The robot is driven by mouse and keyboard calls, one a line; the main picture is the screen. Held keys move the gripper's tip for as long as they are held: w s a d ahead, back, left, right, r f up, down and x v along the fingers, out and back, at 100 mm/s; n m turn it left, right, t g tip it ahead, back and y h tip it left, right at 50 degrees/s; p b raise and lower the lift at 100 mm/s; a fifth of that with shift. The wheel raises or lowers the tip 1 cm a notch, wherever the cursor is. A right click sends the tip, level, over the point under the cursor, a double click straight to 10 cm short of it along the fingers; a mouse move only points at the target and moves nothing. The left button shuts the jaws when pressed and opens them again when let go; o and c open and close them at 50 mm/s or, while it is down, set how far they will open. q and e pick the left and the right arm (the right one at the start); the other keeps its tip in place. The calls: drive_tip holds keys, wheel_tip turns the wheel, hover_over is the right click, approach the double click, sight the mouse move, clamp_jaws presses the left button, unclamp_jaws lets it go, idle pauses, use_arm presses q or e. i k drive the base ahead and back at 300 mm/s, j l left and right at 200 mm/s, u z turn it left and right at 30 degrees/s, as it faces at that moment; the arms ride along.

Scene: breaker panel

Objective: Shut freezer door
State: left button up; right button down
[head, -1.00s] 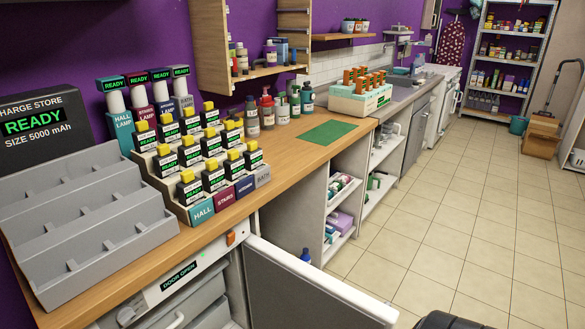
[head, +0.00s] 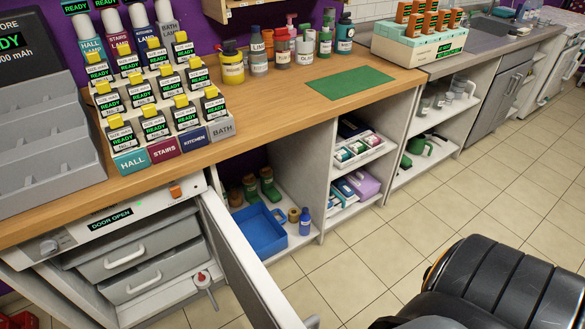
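The freezer stands under the wooden counter at the lower left. Its front panel (head: 130,213) has a display (head: 110,217) reading DOOR OPEN. The freezer door (head: 250,262) stands wide open, swung out from the freezer's right side towards me. I see it from above, and its near end runs to the bottom edge of the head view. Two grey drawers with white handles, an upper one (head: 150,243) and a lower one (head: 155,274), show in the open freezer. Neither of my grippers is in view.
An open shelf right of the door holds a blue tray (head: 262,232), a blue bottle (head: 305,222) and jars. A red-topped white item (head: 203,283) shows beside the lower drawer. The counter carries labelled battery racks.

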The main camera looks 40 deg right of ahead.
sight(262, 294)
drive_tip(key=k+l, duration=0.1)
drive_tip(key=l, duration=0.3)
drive_tip(key=k+l+u, duration=0.15)
drive_tip(key=l, duration=0.3)
drive_tip(key=k+l, duration=0.1)
drive_tip(key=l, duration=0.3)
drive_tip(key=k+l+u, duration=0.15)
drive_tip(key=l, duration=0.25)
